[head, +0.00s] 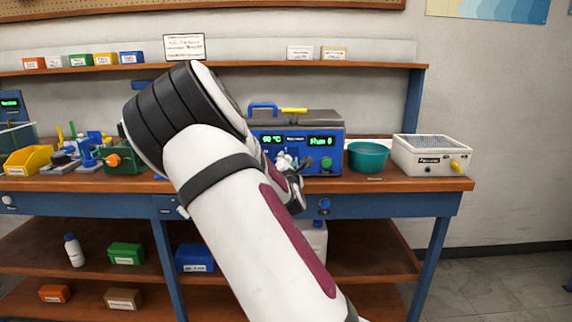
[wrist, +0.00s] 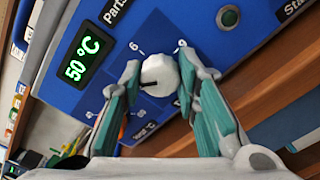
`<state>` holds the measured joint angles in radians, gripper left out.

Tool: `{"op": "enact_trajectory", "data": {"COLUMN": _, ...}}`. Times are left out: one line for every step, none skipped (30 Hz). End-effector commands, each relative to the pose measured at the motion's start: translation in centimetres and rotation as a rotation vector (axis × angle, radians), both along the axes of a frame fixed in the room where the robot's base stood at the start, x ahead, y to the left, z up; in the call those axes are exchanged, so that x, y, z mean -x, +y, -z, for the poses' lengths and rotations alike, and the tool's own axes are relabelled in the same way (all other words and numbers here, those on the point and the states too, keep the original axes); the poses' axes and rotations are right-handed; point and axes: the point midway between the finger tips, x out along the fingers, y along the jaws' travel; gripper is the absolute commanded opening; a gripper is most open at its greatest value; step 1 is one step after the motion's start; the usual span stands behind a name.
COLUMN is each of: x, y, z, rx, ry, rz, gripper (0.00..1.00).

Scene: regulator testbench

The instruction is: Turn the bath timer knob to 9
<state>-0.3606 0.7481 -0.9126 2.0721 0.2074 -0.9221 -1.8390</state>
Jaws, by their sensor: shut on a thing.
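A white round knob (wrist: 158,74) sits on the blue front panel (wrist: 130,45) of the bath unit, with a dark pointer mark toward the left. A 6 shows above left of the knob and a 9 above right; other marks are partly hidden. My gripper (wrist: 160,78) has its teal-padded fingers on both sides of the knob, shut on it. In the head view the bath unit (head: 318,122) stands on the bench. My arm covers its left part, and the knob is hard to make out there.
A green display (wrist: 83,57) reading 50 °C is left of the knob. A green button (wrist: 228,17) is on the panel's right. On the bench, a teal bowl (head: 368,158) and a white box (head: 432,154) stand right of the unit; a yellow bin (head: 28,161) is at left.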

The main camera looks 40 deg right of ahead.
Motion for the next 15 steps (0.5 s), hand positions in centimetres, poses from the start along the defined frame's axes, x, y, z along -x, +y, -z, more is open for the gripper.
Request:
{"op": "enact_trajectory", "data": {"x": 0.03, "y": -0.05, "z": 0.03, "rx": -0.037, "ry": -0.026, "rz": 0.001, "gripper": 0.01}}
{"op": "enact_trajectory", "data": {"x": 0.03, "y": -0.05, "z": 0.03, "rx": -0.060, "ry": -0.041, "rz": 0.001, "gripper": 0.01}}
{"op": "enact_trajectory", "data": {"x": 0.04, "y": -0.06, "z": 0.01, "rx": -0.091, "ry": -0.063, "rz": 0.001, "gripper": 0.01}}
{"op": "enact_trajectory", "data": {"x": 0.04, "y": -0.07, "z": 0.03, "rx": -0.114, "ry": -0.079, "rz": 0.001, "gripper": 0.01}}
{"op": "enact_trajectory", "data": {"x": 0.04, "y": -0.07, "z": 0.05, "rx": -0.139, "ry": -0.094, "rz": 0.001, "gripper": 0.01}}
{"op": "enact_trajectory", "data": {"x": 0.04, "y": -0.07, "z": 0.08, "rx": -0.171, "ry": -0.115, "rz": 0.001, "gripper": 0.01}}
{"op": "enact_trajectory", "data": {"x": 0.04, "y": -0.08, "z": 0.08, "rx": -0.195, "ry": -0.131, "rz": 0.001, "gripper": 0.01}}
{"op": "enact_trajectory", "data": {"x": 0.04, "y": -0.08, "z": 0.06, "rx": -0.218, "ry": -0.148, "rz": 0.002, "gripper": 0.01}}
{"op": "enact_trajectory", "data": {"x": 0.05, "y": -0.09, "z": 0.04, "rx": -0.250, "ry": -0.170, "rz": 0.001, "gripper": 0.01}}
{"op": "enact_trajectory", "data": {"x": 0.05, "y": -0.09, "z": 0.06, "rx": -0.273, "ry": -0.186, "rz": 0.001, "gripper": 0.01}}
{"op": "enact_trajectory", "data": {"x": 0.04, "y": -0.07, "z": 0.08, "rx": -0.297, "ry": -0.202, "rz": 0.001, "gripper": 0.01}}
{"op": "enact_trajectory", "data": {"x": 0.02, "y": -0.05, "z": 0.10, "rx": -0.329, "ry": -0.223, "rz": 0.001, "gripper": 0.01}}
{"op": "enact_trajectory", "data": {"x": 0.02, "y": -0.05, "z": 0.11, "rx": -0.353, "ry": -0.239, "rz": 0.001, "gripper": 0.01}}
{"op": "enact_trajectory", "data": {"x": 0.04, "y": -0.07, "z": 0.09, "rx": -0.376, "ry": -0.255, "rz": 0.001, "gripper": 0.01}}
{"op": "enact_trajectory", "data": {"x": 0.06, "y": -0.10, "z": 0.09, "rx": -0.407, "ry": -0.276, "rz": 0.001, "gripper": 0.01}}
